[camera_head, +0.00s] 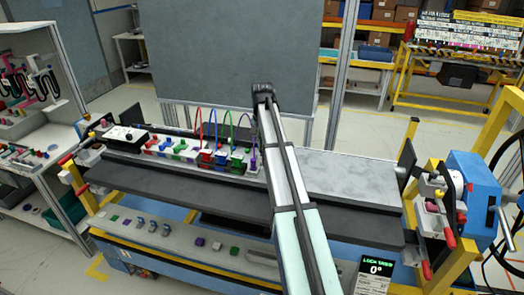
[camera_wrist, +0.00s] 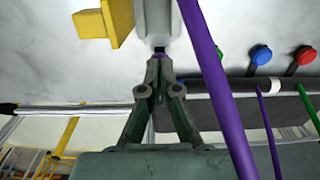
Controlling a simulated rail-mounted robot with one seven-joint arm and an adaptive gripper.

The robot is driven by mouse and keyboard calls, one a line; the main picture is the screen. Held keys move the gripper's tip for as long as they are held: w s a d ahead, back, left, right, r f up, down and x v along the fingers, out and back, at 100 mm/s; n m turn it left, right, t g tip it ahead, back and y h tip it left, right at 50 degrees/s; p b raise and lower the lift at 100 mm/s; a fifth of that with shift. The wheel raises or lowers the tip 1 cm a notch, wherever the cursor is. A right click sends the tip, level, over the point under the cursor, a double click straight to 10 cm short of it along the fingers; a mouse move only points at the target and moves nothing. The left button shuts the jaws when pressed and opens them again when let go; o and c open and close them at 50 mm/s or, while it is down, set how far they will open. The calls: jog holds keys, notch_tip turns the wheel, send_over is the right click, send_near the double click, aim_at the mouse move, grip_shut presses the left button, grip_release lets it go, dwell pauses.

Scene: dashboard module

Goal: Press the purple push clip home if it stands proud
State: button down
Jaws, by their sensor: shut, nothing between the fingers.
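My gripper (camera_wrist: 157,58) is shut and empty in the wrist view. Its fingertips point at a dark spot at the lower end of a pale grey upright part (camera_wrist: 155,22). A thick purple cable (camera_wrist: 215,75) passes close to the right of the fingers. I cannot make out a purple push clip for certain; the fingers may hide it, so its seating cannot be told. In the head view the dashboard module (camera_head: 225,165) carries coloured parts, with the purple cable (camera_head: 253,138) at its right end. My arm hides the gripper there.
Blue (camera_wrist: 262,54) and red (camera_wrist: 305,56) round-headed parts stand right of the purple cable. A yellow block (camera_wrist: 98,24) is at upper left. In the head view, red, blue and green cables arch over the module. A front ledge (camera_head: 180,236) holds several small parts.

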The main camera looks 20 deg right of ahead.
jog(key=shift+f, duration=0.65)
jog(key=shift+r, duration=0.1)
jog(key=shift+r+p, duration=1.9)
jog(key=shift+r, duration=1.55)
